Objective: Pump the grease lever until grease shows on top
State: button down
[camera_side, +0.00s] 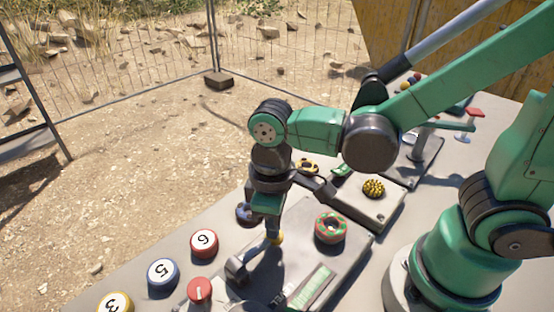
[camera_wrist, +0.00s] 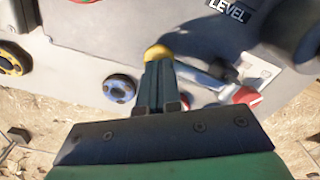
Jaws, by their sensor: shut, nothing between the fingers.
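A lever with a yellow ball end (camera_side: 277,238) slopes from a dark grey round pivot (camera_side: 236,270) on the grey panel (camera_side: 345,262). The yellow ball also shows in the wrist view (camera_wrist: 157,51), just beyond my fingertips. My gripper (camera_side: 273,232) is shut and points down at the ball end, with nothing held between its fingers. The tips appear to touch or nearly touch the ball; I cannot tell which. A green strip (camera_side: 310,288) lies on the panel, and a "LEVEL" label (camera_wrist: 230,11) shows in the wrist view. I cannot make out any grease.
A red-and-green ring (camera_side: 331,228) stands right of the lever. A red knob (camera_side: 200,290), a red button 6 (camera_side: 203,243) and a blue button 5 (camera_side: 163,274) lie left. A blue knob (camera_wrist: 120,88) is beside my fingers. A yellow studded piece (camera_side: 373,188) sits behind.

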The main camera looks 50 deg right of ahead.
jog(key=shift+r, duration=1.85)
jog(key=shift+f, duration=1.85)
notch_tip(320, 180, up, 8)
jog(key=shift+f, duration=0.15)
